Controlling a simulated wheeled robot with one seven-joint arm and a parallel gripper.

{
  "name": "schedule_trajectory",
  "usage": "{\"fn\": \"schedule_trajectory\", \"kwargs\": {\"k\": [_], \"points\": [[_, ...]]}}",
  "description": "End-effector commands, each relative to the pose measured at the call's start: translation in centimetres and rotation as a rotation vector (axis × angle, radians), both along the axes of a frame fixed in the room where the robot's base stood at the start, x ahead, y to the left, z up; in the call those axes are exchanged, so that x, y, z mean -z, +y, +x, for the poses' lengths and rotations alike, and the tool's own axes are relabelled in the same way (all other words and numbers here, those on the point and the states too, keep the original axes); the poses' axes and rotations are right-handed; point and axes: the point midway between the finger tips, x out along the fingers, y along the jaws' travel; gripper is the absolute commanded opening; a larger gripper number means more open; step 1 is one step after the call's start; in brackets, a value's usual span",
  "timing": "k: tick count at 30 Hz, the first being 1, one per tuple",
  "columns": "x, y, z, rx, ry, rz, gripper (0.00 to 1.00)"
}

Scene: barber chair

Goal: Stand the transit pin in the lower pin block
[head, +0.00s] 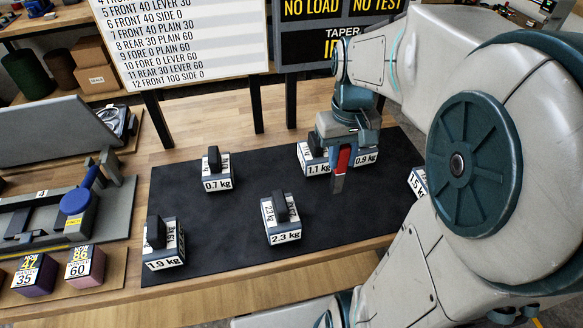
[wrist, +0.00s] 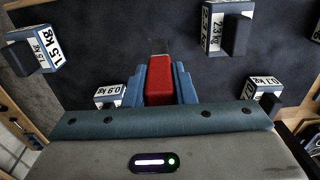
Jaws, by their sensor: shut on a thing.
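My gripper (head: 345,152) is above the black mat, in front of the 1.1 kg and 0.9 kg weights. It is shut on the transit pin (head: 342,161), a red piece with a grey end pointing down. In the wrist view the red part (wrist: 159,77) sits between the two blue-grey fingers of my gripper (wrist: 160,88). The pin's grey end there is dark and hard to make out against the mat. I cannot pick out the lower pin block in either view.
Block weights stand on the black mat (head: 240,250), among them the 2.3 kg (head: 283,236), 0.7 kg (head: 217,183) and 1.9 kg (head: 165,257). Sign boards (head: 190,40) stand behind.

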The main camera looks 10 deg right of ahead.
Motion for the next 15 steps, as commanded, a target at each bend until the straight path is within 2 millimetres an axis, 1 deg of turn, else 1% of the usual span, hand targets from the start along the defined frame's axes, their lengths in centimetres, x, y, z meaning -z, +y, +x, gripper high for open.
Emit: {"fn": "schedule_trajectory", "kwargs": {"k": [2,5,15], "points": [[-0.2,0.1,-0.1,0.000,-0.001,0.000,0.00],[0.2,0.5,0.5,-0.003,0.003,0.001,0.00],[3.9,3.9,5.8,-0.006,0.004,0.002,0.00]]}}
